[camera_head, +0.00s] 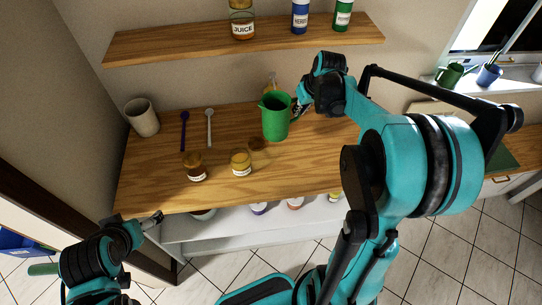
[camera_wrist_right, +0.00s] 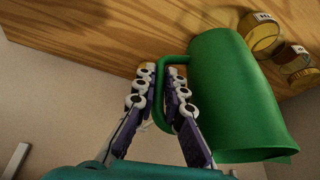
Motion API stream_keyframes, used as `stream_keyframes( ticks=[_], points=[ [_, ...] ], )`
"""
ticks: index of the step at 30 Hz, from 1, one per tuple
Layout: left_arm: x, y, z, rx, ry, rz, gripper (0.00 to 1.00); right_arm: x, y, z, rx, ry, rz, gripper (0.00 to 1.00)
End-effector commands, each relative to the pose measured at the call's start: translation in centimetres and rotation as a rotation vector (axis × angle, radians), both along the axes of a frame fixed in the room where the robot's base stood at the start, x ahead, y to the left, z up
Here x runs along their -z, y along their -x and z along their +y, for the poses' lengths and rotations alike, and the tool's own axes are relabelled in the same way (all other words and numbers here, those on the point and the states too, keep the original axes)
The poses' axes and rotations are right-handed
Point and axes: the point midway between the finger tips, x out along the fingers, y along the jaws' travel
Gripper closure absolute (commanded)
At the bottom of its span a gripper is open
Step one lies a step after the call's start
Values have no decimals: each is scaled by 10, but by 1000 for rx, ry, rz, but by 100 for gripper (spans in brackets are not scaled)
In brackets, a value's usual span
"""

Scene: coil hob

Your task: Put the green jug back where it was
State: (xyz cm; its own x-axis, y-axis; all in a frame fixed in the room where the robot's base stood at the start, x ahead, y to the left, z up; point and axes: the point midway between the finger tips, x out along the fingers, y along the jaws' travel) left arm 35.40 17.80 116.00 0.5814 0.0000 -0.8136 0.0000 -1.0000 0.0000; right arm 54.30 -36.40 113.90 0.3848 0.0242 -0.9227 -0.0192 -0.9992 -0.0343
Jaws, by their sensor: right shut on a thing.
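The green jug (camera_head: 276,118) is over the wooden counter, right of the middle, and looks roughly upright in the head view. A dark patch lies by its base; I cannot tell whether the base touches the wood. My right gripper (camera_head: 301,108) is at the jug's right side. In the right wrist view the purple-padded fingers (camera_wrist_right: 162,92) are on either side of the jug's handle (camera_wrist_right: 161,90), shut on it, and the jug's body (camera_wrist_right: 230,95) is beside them. My left gripper (camera_head: 153,221) is off the counter's front left corner, its fingers too small to read.
A wall shelf (camera_head: 190,44) hangs above.

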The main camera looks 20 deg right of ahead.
Motion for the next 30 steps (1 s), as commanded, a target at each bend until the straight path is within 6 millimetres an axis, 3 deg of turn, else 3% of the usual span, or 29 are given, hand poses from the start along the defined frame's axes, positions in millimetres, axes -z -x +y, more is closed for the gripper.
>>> stream_keyframes(
  ticks=[5,11,17,22,27,30],
  points=[
    [1,0,0,0,0,0,13,1,3,-5,6,0,0,100],
    [7,0,0,0,0,0,13,7,25,-38,44,-1,2,100],
    [18,0,0,0,0,0,13,18,72,-94,112,-1,5,100],
    [29,0,0,0,0,0,13,29,128,-143,182,-1,5,100],
    [36,0,0,0,0,0,13,37,176,-174,231,-1,3,100],
    [39,0,0,0,0,0,13,39,193,-184,250,-1,1,100]
  ],
)
